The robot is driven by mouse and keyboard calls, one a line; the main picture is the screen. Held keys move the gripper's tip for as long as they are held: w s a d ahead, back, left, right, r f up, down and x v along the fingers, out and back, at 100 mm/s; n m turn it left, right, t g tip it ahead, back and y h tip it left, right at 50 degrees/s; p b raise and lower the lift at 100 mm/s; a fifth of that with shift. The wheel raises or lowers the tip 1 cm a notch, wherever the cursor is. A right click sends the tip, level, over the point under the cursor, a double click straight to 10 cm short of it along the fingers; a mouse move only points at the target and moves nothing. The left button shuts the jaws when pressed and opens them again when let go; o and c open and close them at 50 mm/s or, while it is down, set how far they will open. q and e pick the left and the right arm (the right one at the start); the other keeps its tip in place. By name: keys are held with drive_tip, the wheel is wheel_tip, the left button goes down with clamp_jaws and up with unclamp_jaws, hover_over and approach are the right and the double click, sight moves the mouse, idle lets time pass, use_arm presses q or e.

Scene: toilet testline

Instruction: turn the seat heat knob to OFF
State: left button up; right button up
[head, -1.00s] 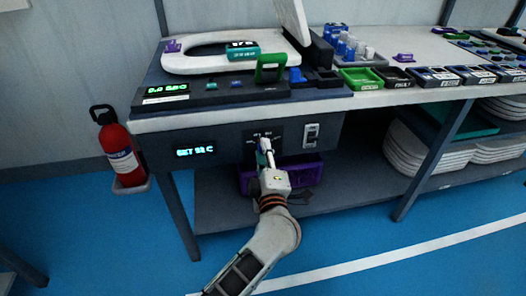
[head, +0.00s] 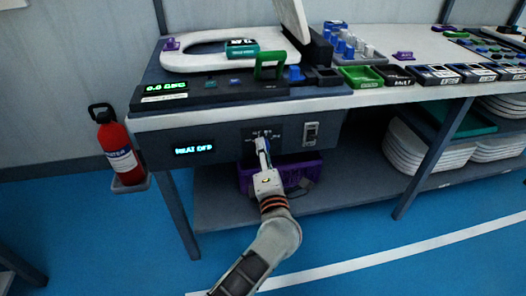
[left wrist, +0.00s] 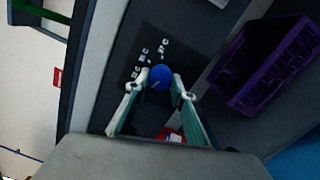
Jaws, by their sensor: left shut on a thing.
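The seat heat knob is a blue round knob (left wrist: 159,76) on a dark plate (left wrist: 135,62) with white markings, on the bench's front panel. In the left wrist view, my left gripper (left wrist: 160,85) has its two fingers on either side of the knob and is shut on it. In the head view, my left gripper (head: 262,145) reaches up to the panel and hides most of the knob. The panel display (head: 194,149) shows cyan text that seems to read "HEAT OFF". My right gripper is not in view.
A rocker switch (head: 311,133) sits right of the knob. A purple crate (head: 300,174) stands on the shelf below; it also shows in the left wrist view (left wrist: 265,65). A red fire extinguisher (head: 117,147) stands at the left. The floor in front is clear.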

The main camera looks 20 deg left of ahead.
use_arm(q)
drive_tip(key=shift+r, duration=0.1)
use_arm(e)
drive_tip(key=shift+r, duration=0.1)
use_arm(q)
drive_tip(key=o, duration=1.1)
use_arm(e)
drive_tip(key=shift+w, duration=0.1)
